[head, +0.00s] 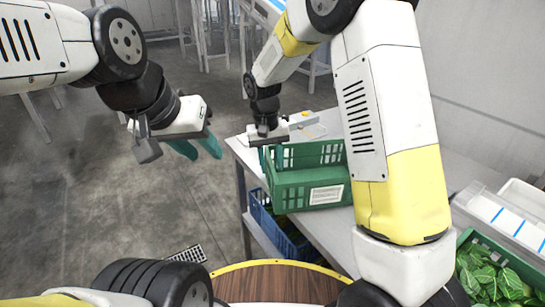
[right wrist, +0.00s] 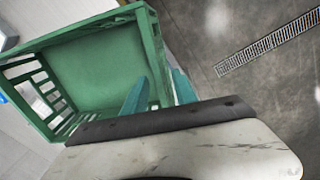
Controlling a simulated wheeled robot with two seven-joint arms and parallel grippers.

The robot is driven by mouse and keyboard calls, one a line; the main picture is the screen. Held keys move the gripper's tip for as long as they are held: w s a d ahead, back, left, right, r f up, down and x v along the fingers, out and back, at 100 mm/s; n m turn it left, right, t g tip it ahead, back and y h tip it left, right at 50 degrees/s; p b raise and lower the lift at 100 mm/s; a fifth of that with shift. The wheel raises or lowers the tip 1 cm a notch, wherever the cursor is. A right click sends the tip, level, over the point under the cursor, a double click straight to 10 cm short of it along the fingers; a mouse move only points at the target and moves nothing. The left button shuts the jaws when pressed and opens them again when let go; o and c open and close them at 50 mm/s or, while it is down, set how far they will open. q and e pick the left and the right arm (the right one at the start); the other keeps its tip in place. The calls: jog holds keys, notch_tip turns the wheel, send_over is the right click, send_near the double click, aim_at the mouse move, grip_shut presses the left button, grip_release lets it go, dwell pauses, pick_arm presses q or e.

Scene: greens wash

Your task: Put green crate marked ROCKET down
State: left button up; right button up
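The green crate (head: 290,192) is at the near left edge of the table, with a white label (head: 326,195) on its near side. The label's text is too small to read. The right wrist view shows the crate (right wrist: 98,72) from above, empty inside. My right gripper (head: 268,140) is at its far left rim. Its teal fingers (right wrist: 160,92) straddle one wall, one inside and one outside, and look closed on it. I cannot tell whether the crate's base touches the table. My left gripper (head: 198,147) is open and empty, off to the left over the floor.
The table (head: 325,232) has a blue crate (head: 280,228) beneath it. A green crate of leaves (head: 490,275) and white trays (head: 505,212) stand at the right. My right arm hides part of the tabletop. A small white device (head: 303,118) is behind the crate. The left floor is clear.

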notch_tip(320, 180, up, 10)
jog(key=s+d+r+t+y, duration=0.1)
jog(key=s+d+r, duration=0.3)
jog(key=d+r, duration=0.1)
jog(key=s+d+r+t+y, duration=0.1)
jog(key=s+d+r+t, duration=0.1)
jog(key=s+d, duration=0.3)
jog(key=s+d+r+m+t+y, duration=0.1)
jog(key=s+d+t, duration=0.2)
jog(key=s, duration=0.9)
jog(key=d, duration=0.3)
jog(key=shift+s+r+m, duration=0.3)
jog(key=shift+s+r, duration=0.05)
jog(key=shift+s, duration=0.05)
